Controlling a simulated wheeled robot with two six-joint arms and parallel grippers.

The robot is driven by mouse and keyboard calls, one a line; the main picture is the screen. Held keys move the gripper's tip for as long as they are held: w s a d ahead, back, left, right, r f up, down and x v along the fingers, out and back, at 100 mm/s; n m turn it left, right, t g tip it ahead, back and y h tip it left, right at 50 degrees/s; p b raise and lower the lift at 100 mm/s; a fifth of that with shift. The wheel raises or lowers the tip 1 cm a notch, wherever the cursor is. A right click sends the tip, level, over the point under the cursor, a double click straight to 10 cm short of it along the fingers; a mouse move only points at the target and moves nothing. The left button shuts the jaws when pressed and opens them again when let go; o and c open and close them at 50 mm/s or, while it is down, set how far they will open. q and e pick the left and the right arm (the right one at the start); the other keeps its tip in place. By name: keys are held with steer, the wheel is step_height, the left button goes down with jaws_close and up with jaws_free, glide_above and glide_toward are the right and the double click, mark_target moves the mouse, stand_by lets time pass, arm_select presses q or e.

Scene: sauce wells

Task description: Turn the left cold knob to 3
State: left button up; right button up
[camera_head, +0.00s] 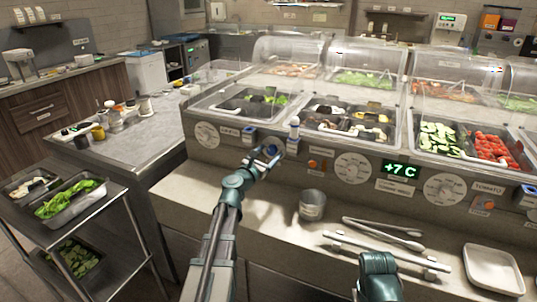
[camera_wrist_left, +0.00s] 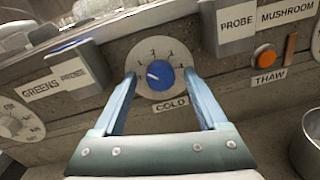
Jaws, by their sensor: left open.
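The left cold knob (camera_wrist_left: 160,75) is blue, on a pale round dial (camera_wrist_left: 146,87) above a COLD label (camera_wrist_left: 172,104) in the left wrist view. Its white mark points left and slightly up; the small dial figures are too blurred to read surely. In the head view the knob (camera_head: 275,147) is partly hidden by my left gripper (camera_head: 266,155). That gripper is open, with one finger on each side of the dial in the left wrist view (camera_wrist_left: 165,80). I cannot tell whether the fingers touch anything. My right gripper does not show.
A GREENS PROBE holder (camera_wrist_left: 82,66) and a MUSHROOM probe holder (camera_wrist_left: 229,28) flank the dial. An orange THAW button (camera_wrist_left: 264,57) is to the right. A metal cup (camera_head: 312,204), tongs (camera_head: 385,232) and white tray (camera_head: 493,269) lie on the ledge.

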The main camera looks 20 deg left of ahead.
arm_select(q)
jaws_close()
stand_by(0.3)
steer(key=shift+m, duration=0.4)
steer(key=m, duration=0.3)
steer(key=shift+m, duration=0.4)
steer(key=m, duration=0.4)
steer(key=shift+d+p, duration=0.15)
steer(key=shift+p, duration=0.25)
steer(key=m, duration=0.4)
steer(key=shift+m+g+y, duration=0.3)
steer(key=shift+s+m, duration=0.1)
steer(key=shift+m, duration=1.8)
steer(key=shift+d+f+m, duration=0.1)
steer(key=shift+m, duration=0.2)
